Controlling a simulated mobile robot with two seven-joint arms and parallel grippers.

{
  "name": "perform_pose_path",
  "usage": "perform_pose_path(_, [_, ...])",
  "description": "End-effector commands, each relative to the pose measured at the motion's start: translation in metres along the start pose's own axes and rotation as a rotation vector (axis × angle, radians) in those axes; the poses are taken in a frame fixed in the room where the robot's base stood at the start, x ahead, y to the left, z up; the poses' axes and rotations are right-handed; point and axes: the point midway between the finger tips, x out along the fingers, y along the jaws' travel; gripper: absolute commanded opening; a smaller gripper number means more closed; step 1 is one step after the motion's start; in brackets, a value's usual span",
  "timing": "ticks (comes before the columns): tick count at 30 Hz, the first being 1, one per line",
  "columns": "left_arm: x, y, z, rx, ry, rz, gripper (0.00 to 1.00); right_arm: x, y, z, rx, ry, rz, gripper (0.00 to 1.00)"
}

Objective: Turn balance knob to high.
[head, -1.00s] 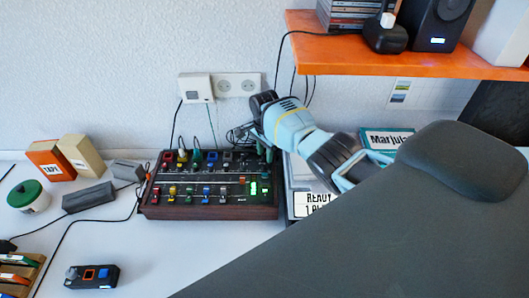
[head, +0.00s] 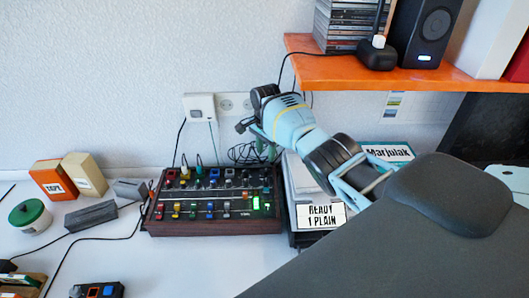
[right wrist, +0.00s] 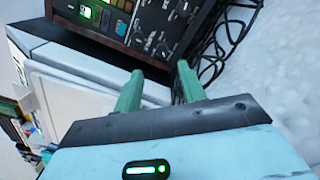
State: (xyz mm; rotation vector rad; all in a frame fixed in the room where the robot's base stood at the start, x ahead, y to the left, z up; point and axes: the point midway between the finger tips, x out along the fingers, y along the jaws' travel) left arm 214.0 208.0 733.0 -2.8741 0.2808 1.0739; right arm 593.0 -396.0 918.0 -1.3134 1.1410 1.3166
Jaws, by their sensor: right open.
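A dark mixer (head: 214,228) with wooden sides stands on the white table, left of centre in the head view. It carries rows of knobs, coloured sliders and a lit green display (head: 262,202). Its top right corner also shows upside down in the right wrist view (right wrist: 152,60). I cannot tell which knob is the balance knob; the labels are too small. My right gripper (head: 266,149) is above and behind the mixer's back right corner. Its two green fingers (right wrist: 160,88) are spread and empty, apart from the mixer. My left gripper is not in view.
A grey device with a "READY 1 PLAIN" sign (head: 320,215) stands right beside the mixer. Black cables (head: 243,153) lie behind it. An orange shelf (head: 400,78) hangs above my right arm. Boxes (head: 52,180) and a green-lidded jar (head: 29,215) stand left.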

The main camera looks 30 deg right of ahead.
Motion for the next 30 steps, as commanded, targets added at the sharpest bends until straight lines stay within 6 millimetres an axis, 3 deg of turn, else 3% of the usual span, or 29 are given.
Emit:
perform_pose_path(8, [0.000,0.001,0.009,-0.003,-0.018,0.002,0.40,0.003,-0.001,-0.003,-0.035,0.002,0.001,0.40])
perform_pose_path(15, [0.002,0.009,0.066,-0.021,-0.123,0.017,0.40,0.014,-0.006,-0.013,-0.401,0.008,-0.003,0.40])
perform_pose_path(19, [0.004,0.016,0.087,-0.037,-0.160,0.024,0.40,0.014,-0.006,-0.009,-0.651,0.006,-0.003,0.40])
perform_pose_path(24, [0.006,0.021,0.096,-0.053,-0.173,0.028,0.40,0.009,-0.002,-0.002,-0.863,0.001,0.001,0.40])
perform_pose_path(30, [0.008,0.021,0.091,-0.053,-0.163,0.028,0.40,0.003,-0.002,0.000,-0.904,0.001,-0.003,0.40])
